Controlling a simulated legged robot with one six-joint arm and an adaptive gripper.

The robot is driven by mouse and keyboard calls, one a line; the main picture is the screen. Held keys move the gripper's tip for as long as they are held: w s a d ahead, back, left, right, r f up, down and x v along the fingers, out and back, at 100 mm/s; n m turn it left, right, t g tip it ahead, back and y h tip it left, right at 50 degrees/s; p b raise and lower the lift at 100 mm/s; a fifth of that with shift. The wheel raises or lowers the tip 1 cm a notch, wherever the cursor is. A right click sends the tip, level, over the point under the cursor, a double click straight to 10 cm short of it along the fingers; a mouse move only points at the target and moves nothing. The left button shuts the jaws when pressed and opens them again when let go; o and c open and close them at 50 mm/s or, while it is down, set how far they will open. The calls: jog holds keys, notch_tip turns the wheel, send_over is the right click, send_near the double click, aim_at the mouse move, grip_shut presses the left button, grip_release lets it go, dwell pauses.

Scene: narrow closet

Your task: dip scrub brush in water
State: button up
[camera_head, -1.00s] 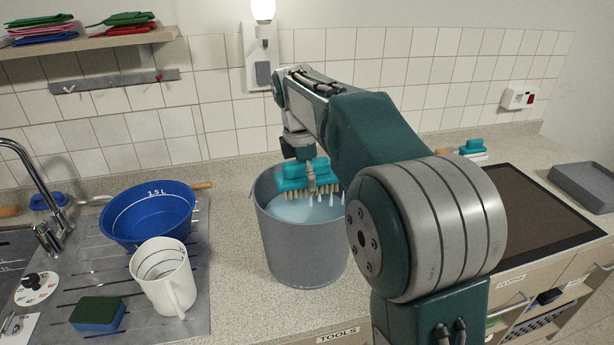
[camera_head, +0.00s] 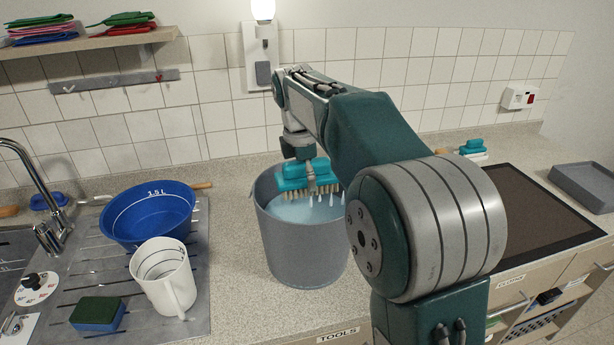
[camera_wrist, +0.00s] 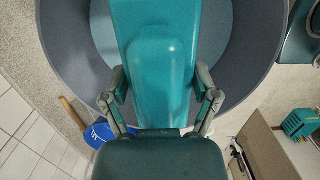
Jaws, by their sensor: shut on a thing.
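The teal scrub brush (camera_head: 305,174) has pale bristles pointing down, with white drips hanging below them. It is over the grey bucket (camera_head: 305,253), which holds pale blue water (camera_head: 300,211). The bristles look to be at or just above the water, below the rim's far edge; I cannot tell whether they touch. My gripper (camera_head: 310,166) is shut on the brush from above. In the wrist view my gripper's fingers (camera_wrist: 162,92) press on both sides of the teal brush (camera_wrist: 158,60), with the bucket's wall (camera_wrist: 68,40) around it.
A blue basin (camera_head: 148,215), a white jug (camera_head: 163,276) and a green-blue sponge (camera_head: 98,314) stand left on the draining board. A second teal brush (camera_head: 468,146) lies behind the dark hob-like panel (camera_head: 515,205). A grey tray (camera_head: 585,185) is far right. Tiled wall stands close behind.

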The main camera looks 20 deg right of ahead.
notch_tip(320, 180, up, 5)
jog(key=shift+r, duration=0.15)
dwell(0.5)
